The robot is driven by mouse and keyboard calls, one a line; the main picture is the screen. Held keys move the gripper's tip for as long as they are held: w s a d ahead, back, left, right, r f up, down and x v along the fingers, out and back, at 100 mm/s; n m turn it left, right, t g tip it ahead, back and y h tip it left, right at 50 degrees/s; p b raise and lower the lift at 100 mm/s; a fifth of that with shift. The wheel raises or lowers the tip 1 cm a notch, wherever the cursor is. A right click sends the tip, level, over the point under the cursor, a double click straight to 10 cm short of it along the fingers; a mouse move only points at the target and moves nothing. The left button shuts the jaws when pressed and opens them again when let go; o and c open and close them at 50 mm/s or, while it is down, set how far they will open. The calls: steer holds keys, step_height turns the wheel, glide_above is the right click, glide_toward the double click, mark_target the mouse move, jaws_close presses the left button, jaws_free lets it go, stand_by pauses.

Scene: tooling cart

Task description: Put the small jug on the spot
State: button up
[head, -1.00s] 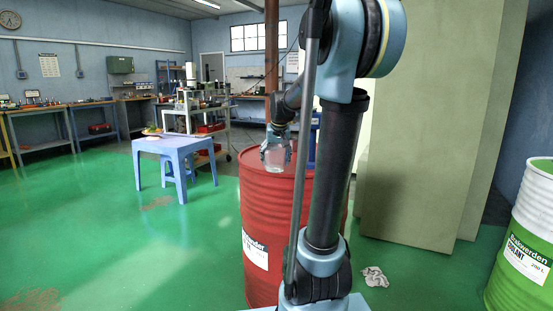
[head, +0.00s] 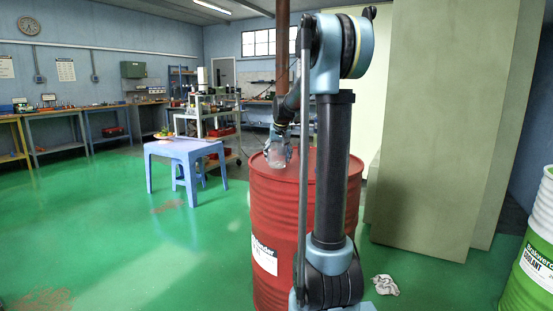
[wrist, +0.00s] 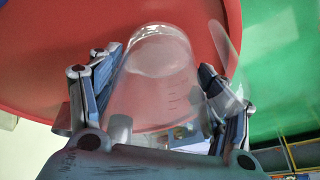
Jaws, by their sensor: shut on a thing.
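The small jug (head: 278,156) is clear, with measuring marks on its side in the wrist view (wrist: 160,90). My gripper (head: 280,139) is shut on it, with a finger on either side in the wrist view (wrist: 160,72). In the head view the jug is at the far left part of the red drum's top (head: 316,164). I cannot tell whether its base touches the drum or hangs just above it. I cannot make out a marked spot in either view.
A blue table (head: 188,147) with something colourful on it stands left of the drum, with a blue stool (head: 187,175) beneath. A shelved cart (head: 222,125) stands behind. A crumpled cloth (head: 385,285) lies on the floor, and a green-and-white drum (head: 535,260) stands at right. Green floor is open at left.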

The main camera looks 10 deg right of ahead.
steer(key=shift+w+a, duration=0.15)
steer(key=shift+w, duration=1.35)
steer(key=shift+w+a, duration=0.15)
steer(key=shift+w, duration=1.3)
steer(key=shift+f, duration=0.75)
steer(key=o, duration=1.1)
